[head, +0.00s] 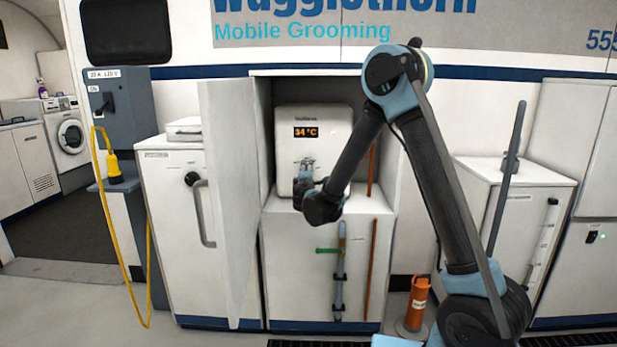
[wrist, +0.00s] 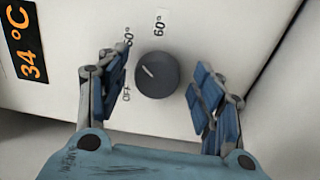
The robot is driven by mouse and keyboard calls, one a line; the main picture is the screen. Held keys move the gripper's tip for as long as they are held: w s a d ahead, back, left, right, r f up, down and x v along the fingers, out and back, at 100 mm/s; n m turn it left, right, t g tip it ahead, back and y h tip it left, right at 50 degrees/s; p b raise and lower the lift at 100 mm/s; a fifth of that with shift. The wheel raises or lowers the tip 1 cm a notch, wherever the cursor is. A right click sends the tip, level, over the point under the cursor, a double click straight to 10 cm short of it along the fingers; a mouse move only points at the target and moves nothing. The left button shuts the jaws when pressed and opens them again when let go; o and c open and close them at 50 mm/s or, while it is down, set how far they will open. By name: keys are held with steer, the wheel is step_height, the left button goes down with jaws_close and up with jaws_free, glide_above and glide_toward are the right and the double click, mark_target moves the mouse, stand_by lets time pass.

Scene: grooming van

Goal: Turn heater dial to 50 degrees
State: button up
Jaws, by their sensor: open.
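The white heater (head: 328,120) stands in an open cabinet, its orange display reading 34 °C. In the wrist view the heater dial (wrist: 157,78) is a dark round knob with a white pointer line. Labels OFF, 50° and 60° sit around it; the 50° label is partly covered by a finger. The pointer aims between OFF and 50°. My gripper (wrist: 162,84) is open, with one blue-padded finger on each side of the dial and visible gaps to it. In the head view my gripper (head: 306,170) is in front of the heater's lower front, and the dial is hard to make out.
The cabinet door (head: 230,200) stands open to the left of the heater. A brown pole (head: 372,165) stands right of the heater. An orange cylinder (head: 418,300) is on the floor, and a white cabinet (head: 520,215) stands at right.

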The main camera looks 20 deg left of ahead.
steer(key=shift+s, duration=0.1)
steer(key=v, duration=1.1)
steer(key=shift+s+d, duration=0.25)
steer(key=shift+s, duration=0.05)
steer(key=w+d+r+m+g+h, duration=0.1)
steer(key=w+d+m+g+h, duration=0.2)
steer(key=d, duration=1.1)
steer(key=d+r+m+g+h, duration=0.1)
steer(key=d+m+h, duration=0.35)
steer(key=d, duration=0.95)
steer(key=s+d+f+m+g, duration=0.1)
steer(key=s+d+m+g, duration=0.25)
steer(key=d, duration=0.45)
steer(key=s+d+f+m+g, duration=0.2)
steer(key=s+d, duration=0.3)
steer(key=d, duration=0.2)
steer(key=s+d+f+m+g+y, duration=0.1)
steer(key=s+d+f+m+g, duration=0.1)
steer(key=s, duration=0.6)
steer(key=s+d+f+m+g+y, duration=0.1)
steer(key=s+d+f+m+g, duration=0.1)
steer(key=s, duration=0.6)
steer(key=s+d+f+m+g+y, duration=0.1)
steer(key=s+d+f+m+g, duration=0.1)
steer(key=s, duration=0.6)
step_height(320, 180, down, 2)
steer(key=shift+s+f+m, duration=0.25)
steer(key=shift+s+m, duration=0.15)
steer(key=shift+m, duration=0.3)
